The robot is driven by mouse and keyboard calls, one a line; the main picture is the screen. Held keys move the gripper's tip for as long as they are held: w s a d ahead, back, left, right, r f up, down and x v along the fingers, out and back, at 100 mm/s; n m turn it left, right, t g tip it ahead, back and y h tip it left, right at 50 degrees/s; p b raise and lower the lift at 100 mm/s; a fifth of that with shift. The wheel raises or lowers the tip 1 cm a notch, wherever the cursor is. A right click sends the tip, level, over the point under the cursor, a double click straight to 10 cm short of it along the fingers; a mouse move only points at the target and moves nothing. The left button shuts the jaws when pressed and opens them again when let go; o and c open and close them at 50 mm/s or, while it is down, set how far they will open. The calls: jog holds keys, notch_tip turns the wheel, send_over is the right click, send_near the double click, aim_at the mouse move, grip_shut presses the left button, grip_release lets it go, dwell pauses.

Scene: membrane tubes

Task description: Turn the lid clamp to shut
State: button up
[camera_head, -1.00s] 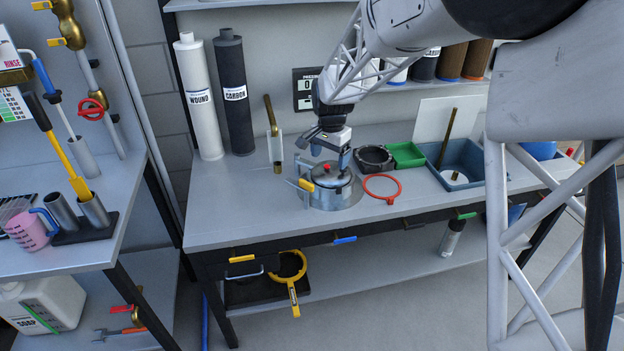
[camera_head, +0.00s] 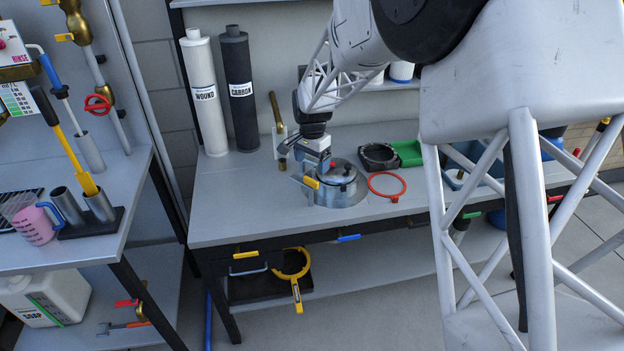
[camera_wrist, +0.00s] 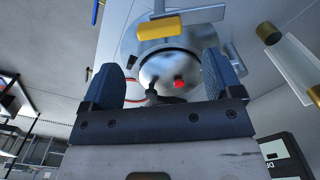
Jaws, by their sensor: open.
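A round steel housing (camera_head: 350,195) with a domed lid (camera_head: 336,173) stands on the bench. The lid has a small red knob, which shows in the wrist view (camera_wrist: 179,82). The lid clamp has a yellow grip (camera_head: 311,182) at the housing's left side; it also shows in the wrist view (camera_wrist: 161,28) beyond the lid. My gripper (camera_head: 316,158) is over the left back part of the lid. In the wrist view (camera_wrist: 168,80) its two blue-grey fingers are spread, with the lid showing between them and nothing held. Whether the fingers touch anything I cannot tell.
A red ring (camera_head: 386,186) lies right of the housing. A brass-handled tool (camera_head: 277,125) stands at the back left. The bench's left part is clear.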

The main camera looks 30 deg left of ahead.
aim_at(312, 179)
jog(key=shift+f, duration=3.55)
jog(key=c, duration=1.3)
